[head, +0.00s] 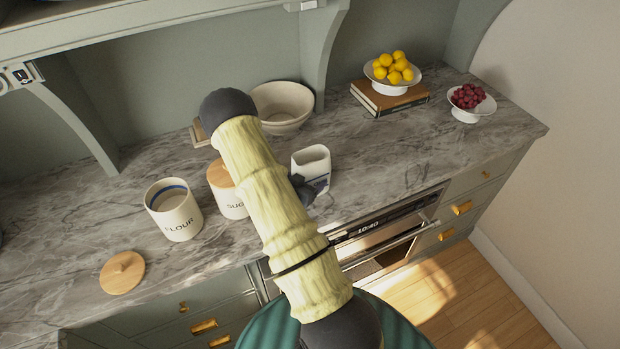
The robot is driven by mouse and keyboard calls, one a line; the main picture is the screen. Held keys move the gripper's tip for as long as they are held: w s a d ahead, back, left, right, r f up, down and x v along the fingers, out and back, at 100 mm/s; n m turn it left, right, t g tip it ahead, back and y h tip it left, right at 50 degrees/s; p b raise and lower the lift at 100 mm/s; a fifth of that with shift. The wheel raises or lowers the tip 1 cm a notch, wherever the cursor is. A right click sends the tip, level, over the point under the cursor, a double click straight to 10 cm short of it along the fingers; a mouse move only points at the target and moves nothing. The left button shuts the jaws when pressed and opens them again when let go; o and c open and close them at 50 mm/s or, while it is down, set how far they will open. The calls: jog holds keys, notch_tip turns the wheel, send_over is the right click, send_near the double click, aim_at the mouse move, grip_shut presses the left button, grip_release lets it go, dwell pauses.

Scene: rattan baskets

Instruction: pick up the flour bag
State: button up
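A white paper-like bag (313,160) with an open top and dark blue print stands on the marble counter near its front edge, just right of my arm. I take it for the flour bag; its print is too small to read. A small dark part of my gripper (303,190) shows from behind my pale arm, at the bag's lower left. My arm hides the rest of the gripper, so I cannot tell whether its fingers are open, shut or touching the bag. The bag looks upright.
A lidless FLOUR canister (175,217) and a wooden lid (122,272) stand left, beside a lidded SUGAR canister (228,202). A cream bowl (283,112) is behind. Lemons on books (390,104) and a berry dish (470,112) are right. Counter right of the bag is clear.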

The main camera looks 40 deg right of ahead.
aim_at(308, 157)
jog(key=shift+r, duration=0.15)
jog(key=shift+r+b, duration=1.25)
jog(key=shift+r, duration=3.65)
